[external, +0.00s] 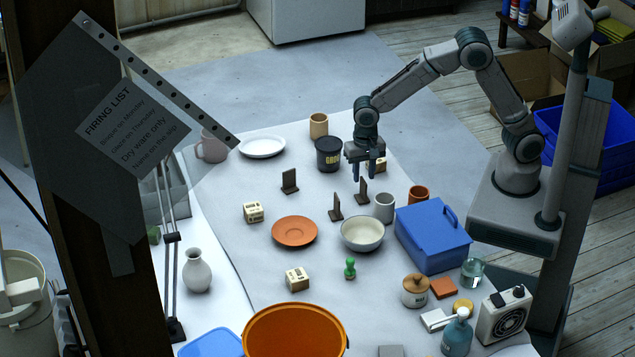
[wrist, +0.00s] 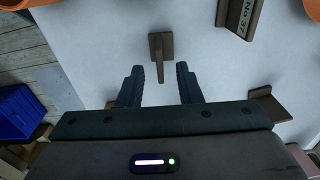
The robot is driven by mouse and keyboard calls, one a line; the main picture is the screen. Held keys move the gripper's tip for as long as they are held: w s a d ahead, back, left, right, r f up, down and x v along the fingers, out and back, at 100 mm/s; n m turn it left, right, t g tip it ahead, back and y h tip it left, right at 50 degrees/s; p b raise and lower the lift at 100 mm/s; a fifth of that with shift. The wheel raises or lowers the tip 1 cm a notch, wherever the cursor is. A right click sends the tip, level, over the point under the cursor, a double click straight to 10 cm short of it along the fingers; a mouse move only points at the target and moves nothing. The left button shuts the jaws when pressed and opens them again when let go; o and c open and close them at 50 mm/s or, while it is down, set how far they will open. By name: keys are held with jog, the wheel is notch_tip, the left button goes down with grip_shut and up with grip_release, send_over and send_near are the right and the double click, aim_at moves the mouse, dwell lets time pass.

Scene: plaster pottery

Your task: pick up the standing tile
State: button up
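A small dark brown tile on a flat foot (external: 362,191) stands upright on the pale cloth, just below my gripper (external: 364,178). In the wrist view the same tile (wrist: 160,46) shows nearly edge-on from above, centred ahead of the gap between the fingers. My gripper (wrist: 160,84) is open and empty, pointing down, with a finger to each side of the tile's line; I see no contact. A second brown tile (external: 336,207), lettered "NO 37" in the wrist view (wrist: 239,15), stands close by. A third (external: 290,181) is farther left, also in the wrist view (wrist: 268,100).
A black jar (external: 329,154) stands behind left. A blue box (external: 433,234) is at right. The cloth around the third tile is clear.

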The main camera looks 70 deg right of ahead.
aim_at(363, 197)
notch_tip(363, 197, down, 6)
jog(key=shift+r, duration=0.15)
dwell(0.3)
grip_shut()
